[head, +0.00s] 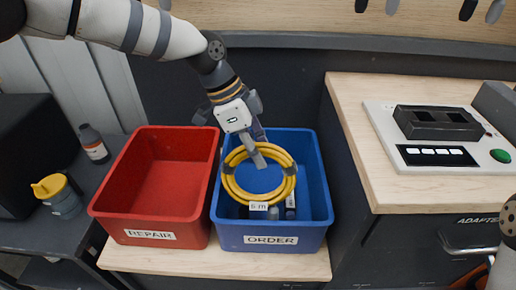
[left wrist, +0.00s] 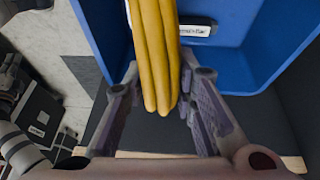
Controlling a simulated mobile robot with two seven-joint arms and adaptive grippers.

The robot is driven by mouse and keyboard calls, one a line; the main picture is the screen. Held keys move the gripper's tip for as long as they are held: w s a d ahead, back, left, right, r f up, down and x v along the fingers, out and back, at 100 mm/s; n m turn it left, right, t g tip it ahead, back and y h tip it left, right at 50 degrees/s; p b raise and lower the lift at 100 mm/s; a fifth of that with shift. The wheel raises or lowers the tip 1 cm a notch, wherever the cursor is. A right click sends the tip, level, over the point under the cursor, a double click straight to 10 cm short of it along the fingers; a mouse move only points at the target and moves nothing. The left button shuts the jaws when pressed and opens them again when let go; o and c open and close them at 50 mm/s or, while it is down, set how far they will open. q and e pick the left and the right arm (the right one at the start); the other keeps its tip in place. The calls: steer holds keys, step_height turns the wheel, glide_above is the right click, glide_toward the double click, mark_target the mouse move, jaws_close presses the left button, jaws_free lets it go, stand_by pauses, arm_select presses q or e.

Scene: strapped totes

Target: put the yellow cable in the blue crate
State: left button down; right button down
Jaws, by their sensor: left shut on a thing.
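The yellow cable (head: 231,187) is a round coil with dark ties and a white "5 m" tag. It shows over the opening of the blue crate (head: 270,236), which is labelled "ORDER". My left gripper (head: 258,158) reaches down from above and is shut on the coil's upper part. In the left wrist view the cable's strands (left wrist: 155,55) run between the fingers, with the blue crate's wall (left wrist: 255,60) behind. I cannot tell how far the coil is above the crate's floor. My right gripper is not in view.
A red crate (head: 104,207) labelled "REPAIR" stands left, close beside the blue one. Small items (head: 290,203) lie in the blue crate, partly hidden by the coil. A bottle (head: 94,145) and a yellow-topped jar (head: 62,197) stand far left. A wooden worktop (head: 352,110) rises at right.

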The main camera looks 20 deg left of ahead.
arm_select(q)
steer(key=shift+f+b, duration=0.3)
steer(key=shift+f, duration=1.65)
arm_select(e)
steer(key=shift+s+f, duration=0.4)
arm_select(q)
steer(key=c, duration=1.2)
jaws_free()
steer(key=shift+c, duration=0.2)
steer(key=shift+f, duration=0.1)
steer(key=v, duration=1.2)
